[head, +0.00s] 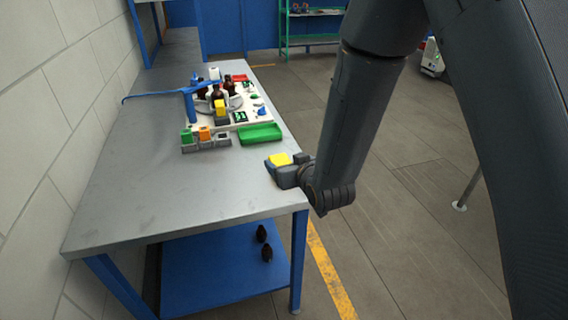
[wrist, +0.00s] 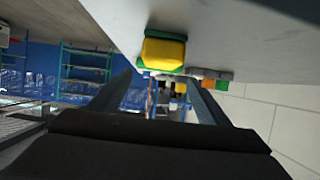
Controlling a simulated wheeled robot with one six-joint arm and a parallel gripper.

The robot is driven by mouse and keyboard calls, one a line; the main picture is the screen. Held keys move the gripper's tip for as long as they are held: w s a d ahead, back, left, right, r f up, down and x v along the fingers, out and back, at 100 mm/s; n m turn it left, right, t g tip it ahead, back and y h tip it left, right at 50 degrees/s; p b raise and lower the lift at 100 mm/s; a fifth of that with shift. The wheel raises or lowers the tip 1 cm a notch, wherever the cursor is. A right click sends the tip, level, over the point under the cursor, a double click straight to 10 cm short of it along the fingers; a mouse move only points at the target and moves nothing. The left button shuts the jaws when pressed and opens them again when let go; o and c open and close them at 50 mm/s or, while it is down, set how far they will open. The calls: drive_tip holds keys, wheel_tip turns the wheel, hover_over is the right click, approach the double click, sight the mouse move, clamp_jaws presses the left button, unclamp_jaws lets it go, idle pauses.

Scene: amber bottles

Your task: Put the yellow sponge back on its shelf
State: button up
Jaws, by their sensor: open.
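The yellow sponge (head: 279,159) lies on the grey table (head: 190,205) near its right edge, partly hidden by my gripper in the head view. In the wrist view the sponge (wrist: 165,51) is just ahead of the fingertips, with green showing around it. My gripper (head: 287,170) is low at the table edge, open, with its fingers (wrist: 160,85) apart and nothing clearly held between them. Whether a finger touches the sponge, I cannot tell. A blue lower shelf (head: 215,272) is under the table, and a green-framed shelf rack (head: 312,40) stands far back.
A green tray (head: 260,134) lies behind the sponge. A grey rack (head: 206,144) with coloured blocks and a white board (head: 252,118) with dark bottles stand farther back. Two dark bottles (head: 262,234) are on the lower shelf. The table's front part is clear.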

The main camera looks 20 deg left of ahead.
sight(278, 160)
drive_tip(key=shift+w+f+b, duration=0.25)
drive_tip(key=shift+f+b, duration=0.1)
drive_tip(key=shift+f, duration=0.1)
drive_tip(key=shift+w+f+b, duration=0.2)
drive_tip(key=shift+f+b, duration=0.1)
drive_tip(key=shift+f, duration=0.15)
drive_tip(key=shift+p+x, duration=0.85)
drive_tip(key=shift+x, duration=3)
drive_tip(key=shift+s+a+f, duration=0.1)
drive_tip(key=shift+s+a, duration=0.05)
drive_tip(key=shift+a, duration=0.05)
drive_tip(key=c, duration=1.2)
